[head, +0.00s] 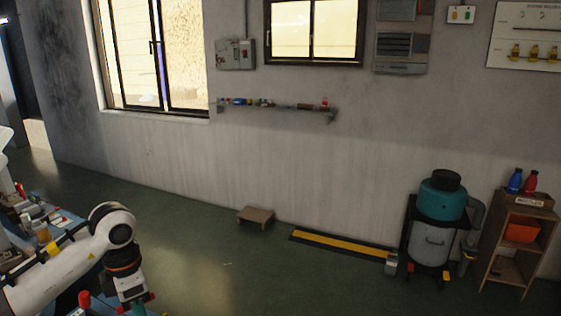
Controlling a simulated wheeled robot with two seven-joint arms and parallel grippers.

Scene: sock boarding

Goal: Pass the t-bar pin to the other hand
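My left arm comes in from the lower left, and my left gripper (135,299) is at the bottom edge, partly cut off. Its fingertips are not clearly visible, so I cannot tell whether it is open or shut, or whether it holds anything. Small red and teal parts show around it, too small and cropped to identify. I cannot make out the t-bar pin anywhere in the head view. My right gripper is not in view.
A cluttered blue workbench (66,243) runs along the left edge. Green floor (205,262) is open in the middle. A small wooden stool (256,216), a yellow-black floor strip (340,245), a teal-topped drum vacuum (432,241) and a wooden shelf unit (517,241) stand along the wall.

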